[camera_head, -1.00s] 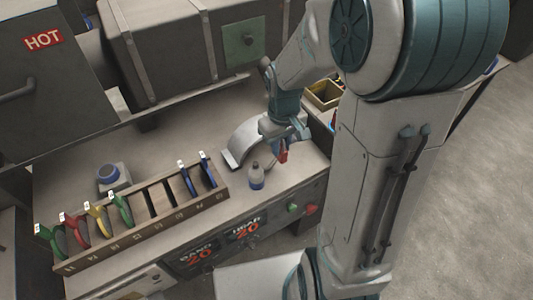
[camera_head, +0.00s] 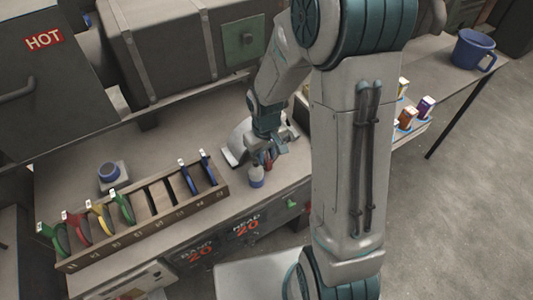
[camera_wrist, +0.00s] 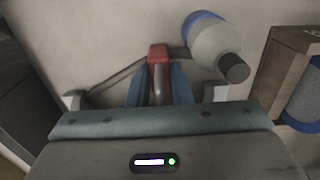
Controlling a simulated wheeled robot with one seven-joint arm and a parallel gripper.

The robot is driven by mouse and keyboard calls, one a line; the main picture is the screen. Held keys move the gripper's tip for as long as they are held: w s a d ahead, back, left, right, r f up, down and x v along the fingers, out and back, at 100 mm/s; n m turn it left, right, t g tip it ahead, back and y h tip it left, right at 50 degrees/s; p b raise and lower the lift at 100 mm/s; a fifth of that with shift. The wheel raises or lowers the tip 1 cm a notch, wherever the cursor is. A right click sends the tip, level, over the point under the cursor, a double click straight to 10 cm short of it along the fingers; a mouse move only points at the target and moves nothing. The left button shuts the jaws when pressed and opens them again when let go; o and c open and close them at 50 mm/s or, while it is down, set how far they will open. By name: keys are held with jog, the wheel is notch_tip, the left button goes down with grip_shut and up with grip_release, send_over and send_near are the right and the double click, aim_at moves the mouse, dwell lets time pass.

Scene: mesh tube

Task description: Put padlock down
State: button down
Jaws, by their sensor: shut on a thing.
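My gripper (camera_wrist: 158,84) is shut on the padlock (camera_wrist: 158,54), with its blue fingers on either side. The padlock has a red body and a grey part running back between the fingers. In the head view the red padlock (camera_head: 267,160) shows small below my gripper (camera_head: 268,153), just behind the small bottle (camera_head: 256,178). It is over the pale bench top (camera_head: 288,172); I cannot tell whether it touches the surface.
The grey bottle (camera_wrist: 214,42) with a blue base stands close on the right in the wrist view. A slotted wooden rack (camera_head: 145,222) with coloured-handled tools is left of the bottle. A blue mug (camera_head: 474,50) stands far right.

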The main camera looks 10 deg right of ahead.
jog(key=c, duration=1.3)
grip_release()
jog(key=shift+f, duration=0.15)
